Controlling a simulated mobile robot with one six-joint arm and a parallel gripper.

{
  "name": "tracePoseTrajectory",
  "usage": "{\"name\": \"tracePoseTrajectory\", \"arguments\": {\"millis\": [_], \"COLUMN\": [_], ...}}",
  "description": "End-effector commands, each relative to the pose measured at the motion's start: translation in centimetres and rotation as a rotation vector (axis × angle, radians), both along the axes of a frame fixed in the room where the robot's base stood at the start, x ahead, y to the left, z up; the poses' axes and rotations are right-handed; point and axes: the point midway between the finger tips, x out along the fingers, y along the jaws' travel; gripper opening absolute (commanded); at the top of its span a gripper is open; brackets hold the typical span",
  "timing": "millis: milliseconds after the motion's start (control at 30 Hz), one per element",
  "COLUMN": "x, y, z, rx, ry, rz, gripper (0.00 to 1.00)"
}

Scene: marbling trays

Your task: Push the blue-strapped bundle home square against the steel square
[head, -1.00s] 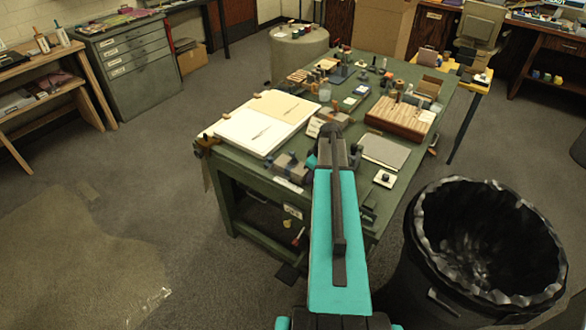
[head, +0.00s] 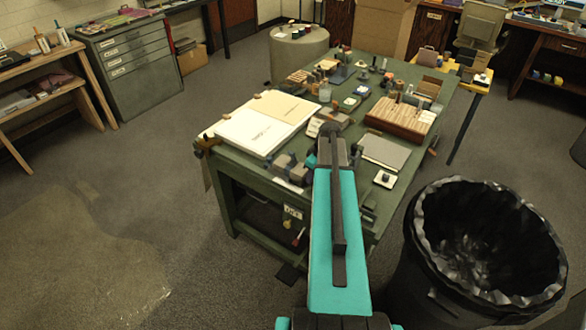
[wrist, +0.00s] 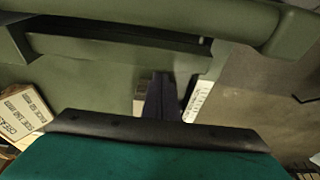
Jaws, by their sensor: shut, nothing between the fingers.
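My gripper (wrist: 160,102) shows in the wrist view as a narrow dark shape in the middle, its fingers together. It is over the green workbench near an edge. A pale block lies close to its left and a white printed strip (wrist: 198,100) to its right. In the head view my arm reaches over the near end of the workbench (head: 235,168) and hides part of it. Small grey and bluish pieces (head: 288,164) show left of the arm; I cannot tell whether the blue-strapped bundle is among them. I cannot pick out the steel square, or any contact.
A white sheet stack (head: 238,134) lies left of the arm. A grey pad (head: 384,151) and a striped wooden block (head: 398,121) lie to its right. Several small items crowd the far bench. A black-lined bin (head: 405,255) stands at right. Floor at left is open.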

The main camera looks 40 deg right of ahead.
Motion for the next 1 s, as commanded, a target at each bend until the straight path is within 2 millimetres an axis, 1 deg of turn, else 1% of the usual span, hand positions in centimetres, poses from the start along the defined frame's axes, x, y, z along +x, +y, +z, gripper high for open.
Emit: {"name": "tracePoseTrajectory", "arguments": {"millis": [100,700,833,1000], "x": [-0.2,-0.8,-0.9,-0.9], "y": [-0.1,-0.3,-0.3,-0.3], "z": [0.8,3.8,4.4,4.6], "rx": [-0.001,0.000,-0.001,0.000], "ry": [0.000,0.001,0.001,0.001], "rz": [0.000,0.000,0.000,0.000], "gripper": [0.00,0.00,0.00,0.00]}}
